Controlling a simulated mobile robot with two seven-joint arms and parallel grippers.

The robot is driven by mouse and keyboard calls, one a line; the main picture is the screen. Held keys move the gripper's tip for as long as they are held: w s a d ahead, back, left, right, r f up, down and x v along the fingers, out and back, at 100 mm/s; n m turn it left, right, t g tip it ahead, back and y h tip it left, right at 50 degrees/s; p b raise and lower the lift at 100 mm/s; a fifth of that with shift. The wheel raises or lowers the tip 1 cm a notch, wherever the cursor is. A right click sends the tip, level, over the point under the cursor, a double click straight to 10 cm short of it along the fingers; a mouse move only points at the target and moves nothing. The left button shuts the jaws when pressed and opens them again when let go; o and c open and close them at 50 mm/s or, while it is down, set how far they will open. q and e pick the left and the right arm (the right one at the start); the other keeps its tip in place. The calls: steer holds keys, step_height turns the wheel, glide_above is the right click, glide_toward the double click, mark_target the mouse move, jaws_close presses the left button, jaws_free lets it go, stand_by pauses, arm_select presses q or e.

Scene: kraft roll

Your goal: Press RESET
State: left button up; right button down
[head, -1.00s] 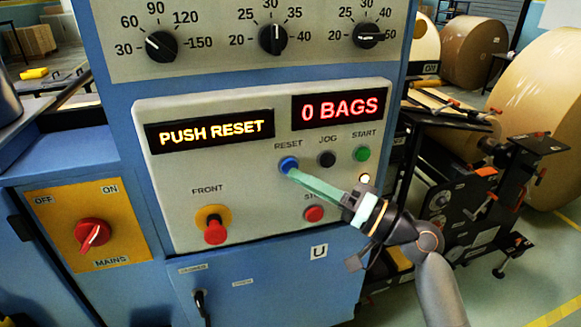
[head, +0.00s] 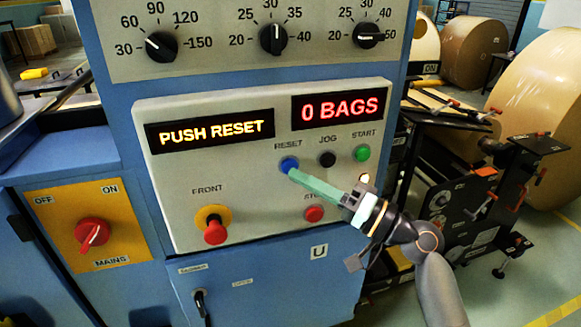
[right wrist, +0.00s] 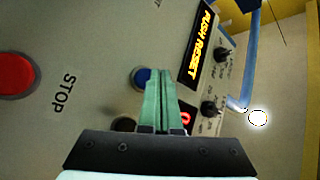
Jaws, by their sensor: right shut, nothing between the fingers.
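The blue RESET button (head: 289,165) is on the light control panel (head: 180,180), under its RESET label. My right gripper (head: 293,174) is shut and empty, its green fingertips at the lower edge of the button in the head view. In the right wrist view the shut fingers (right wrist: 160,75) end beside the blue button (right wrist: 141,77); whether they touch it I cannot tell. The yellow display (head: 210,130) reads PUSH RESET and the red display (head: 338,106) reads 0 BAGS. My left gripper is not in view.
Close by are the black JOG button (head: 327,159), green START button (head: 362,153), red stop button (head: 314,214) and red FRONT knob (head: 214,230). The yellow mains switch plate (head: 90,225) is at the left. Large kraft rolls (head: 545,110) stand at the right.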

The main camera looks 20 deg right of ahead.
steer(key=shift+w, duration=0.45)
steer(key=shift+w+b, duration=0.45)
stand_by(0.7)
steer(key=shift+s, duration=0.85)
steer(key=shift+s, duration=0.1)
steer(key=s, duration=0.4)
steer(key=shift+s+d, duration=0.1)
steer(key=shift+s, duration=0.3)
stand_by(0.3)
